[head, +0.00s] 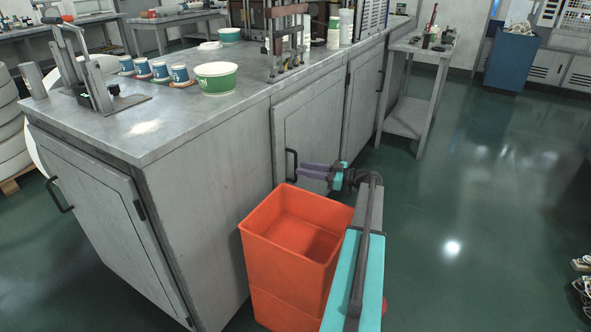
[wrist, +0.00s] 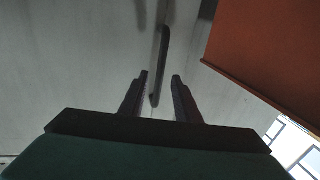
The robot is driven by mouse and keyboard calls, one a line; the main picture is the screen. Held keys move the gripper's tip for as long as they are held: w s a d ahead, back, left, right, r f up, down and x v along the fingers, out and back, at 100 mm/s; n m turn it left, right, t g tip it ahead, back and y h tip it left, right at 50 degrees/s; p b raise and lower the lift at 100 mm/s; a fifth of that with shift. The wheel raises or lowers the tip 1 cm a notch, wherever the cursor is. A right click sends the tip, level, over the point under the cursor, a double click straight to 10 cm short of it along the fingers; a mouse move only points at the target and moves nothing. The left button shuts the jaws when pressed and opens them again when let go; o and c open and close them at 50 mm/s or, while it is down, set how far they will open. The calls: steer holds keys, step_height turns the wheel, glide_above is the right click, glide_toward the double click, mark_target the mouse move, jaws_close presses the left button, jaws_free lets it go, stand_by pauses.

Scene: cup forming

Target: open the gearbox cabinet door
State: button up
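A grey cabinet door (head: 315,130) is on the long side of the workbench, and it looks shut. Its dark bar handle (head: 291,164) is near the door's left edge; the handle also shows in the wrist view (wrist: 163,55). My gripper (head: 302,169) has purple fingers pointing left toward this handle. In the wrist view the fingers (wrist: 160,76) are apart, with the handle seen between and beyond their tips. I see no finger touching the handle; how deep it sits between them I cannot tell.
An orange bin (head: 262,250) stands below my gripper, close to the cabinet; it also shows in the wrist view (wrist: 275,50). Another door (head: 100,215) with a black handle is on the bench's near end. A small side table (head: 405,118) stands further back.

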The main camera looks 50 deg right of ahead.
mark_target(296, 180)
steer(key=shift+x, duration=2.1)
steer(key=shift+c, duration=0.5)
jaws_close()
steer(key=shift+a, duration=0.3)
steer(key=shift+s+d+f, duration=0.1)
